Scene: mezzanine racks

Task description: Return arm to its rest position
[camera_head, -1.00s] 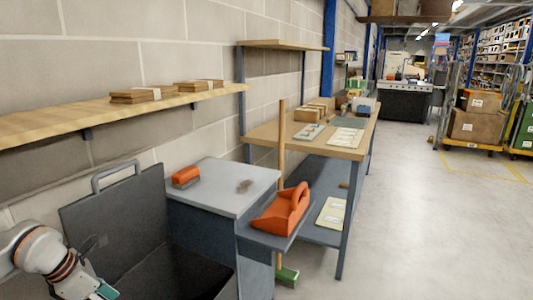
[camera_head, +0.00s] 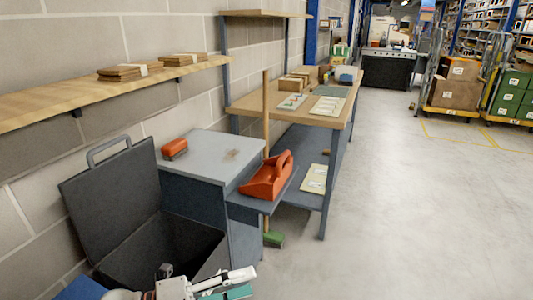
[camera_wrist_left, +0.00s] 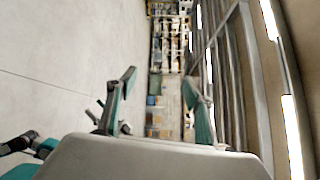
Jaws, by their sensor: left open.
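My left gripper (camera_head: 248,281) is at the bottom of the head view, pointing right, in front of the open dark bin (camera_head: 92,207). Its jaws are open with nothing between them. In the left wrist view its two teal-padded fingers (camera_wrist_left: 161,98) stand apart, with only distant racks and floor behind. Part of my left arm is cut off by the bottom edge of the head view.
A grey cabinet (camera_head: 207,152) holds an orange-red stapler-like object (camera_head: 174,148). An orange tote (camera_head: 267,178) sits on a low shelf beside it. A workbench (camera_head: 262,104) and a wall shelf (camera_head: 40,107) run along the wall. The floor at right (camera_head: 410,210) is clear.

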